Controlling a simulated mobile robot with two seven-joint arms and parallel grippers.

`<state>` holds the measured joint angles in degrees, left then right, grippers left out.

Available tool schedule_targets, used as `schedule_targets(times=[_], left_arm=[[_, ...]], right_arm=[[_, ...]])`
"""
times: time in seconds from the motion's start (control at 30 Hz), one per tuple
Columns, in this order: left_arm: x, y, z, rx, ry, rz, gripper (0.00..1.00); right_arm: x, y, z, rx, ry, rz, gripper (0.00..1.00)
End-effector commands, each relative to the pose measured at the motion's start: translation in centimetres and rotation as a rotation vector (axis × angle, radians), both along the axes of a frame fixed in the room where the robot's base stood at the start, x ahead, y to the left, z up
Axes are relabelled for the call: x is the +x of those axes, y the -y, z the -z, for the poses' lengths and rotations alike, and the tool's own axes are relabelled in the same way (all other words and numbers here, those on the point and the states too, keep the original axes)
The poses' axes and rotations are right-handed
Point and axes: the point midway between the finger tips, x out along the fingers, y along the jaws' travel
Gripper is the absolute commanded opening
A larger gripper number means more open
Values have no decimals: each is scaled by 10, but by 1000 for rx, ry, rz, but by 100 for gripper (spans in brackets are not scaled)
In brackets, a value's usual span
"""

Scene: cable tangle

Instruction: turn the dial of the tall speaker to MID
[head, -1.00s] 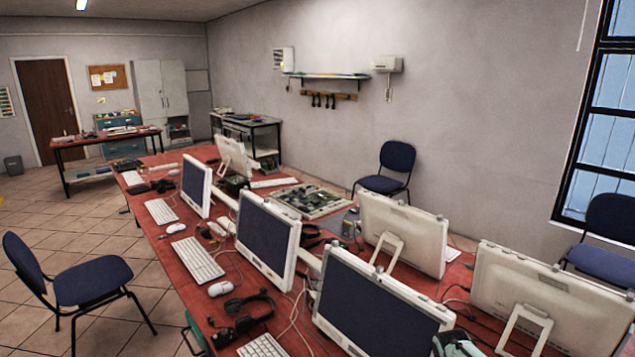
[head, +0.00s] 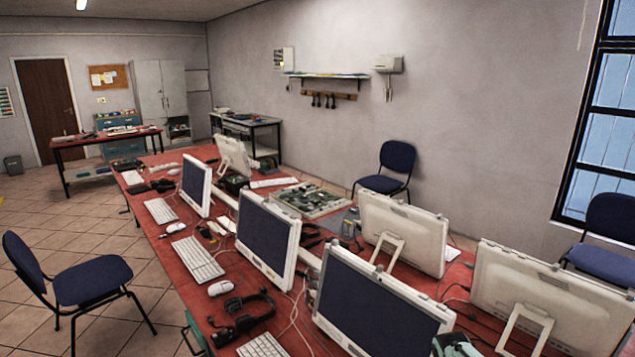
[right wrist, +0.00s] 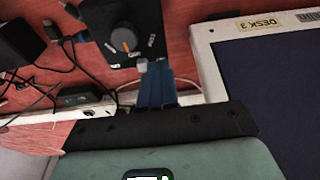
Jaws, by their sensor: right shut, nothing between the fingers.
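In the right wrist view a black box (right wrist: 94,22), which looks like the speaker, carries a round dark grey dial (right wrist: 122,36) with an orange mark. The mark points down in the picture. Small pale labels surround the dial; I cannot read them surely. My right gripper (right wrist: 157,68) has its blue fingers shut and empty. Its tips are at the box's lower right edge in the picture, beside the dial and off it; whether they touch the box I cannot tell. In the head view only a pale green part of my right arm shows at the bottom edge. My left gripper is not in view.
A monitor (right wrist: 225,60) labelled "DESK 3" stands close to the right of my fingers. Black cables (right wrist: 48,68) and a small black device (right wrist: 78,98) lie to the left.

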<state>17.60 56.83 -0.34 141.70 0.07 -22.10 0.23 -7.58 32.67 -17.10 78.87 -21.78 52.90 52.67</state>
Motion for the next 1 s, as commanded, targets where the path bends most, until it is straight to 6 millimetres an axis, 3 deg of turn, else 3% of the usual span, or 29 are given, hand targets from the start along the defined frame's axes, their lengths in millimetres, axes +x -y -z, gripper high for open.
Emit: schedule_targets(times=[0.53,1.0], left_arm=[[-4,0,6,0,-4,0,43],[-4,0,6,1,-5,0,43]], right_arm=[[0,0,12,0,0,0,0],[-2,2,9,0,0,0,0]])
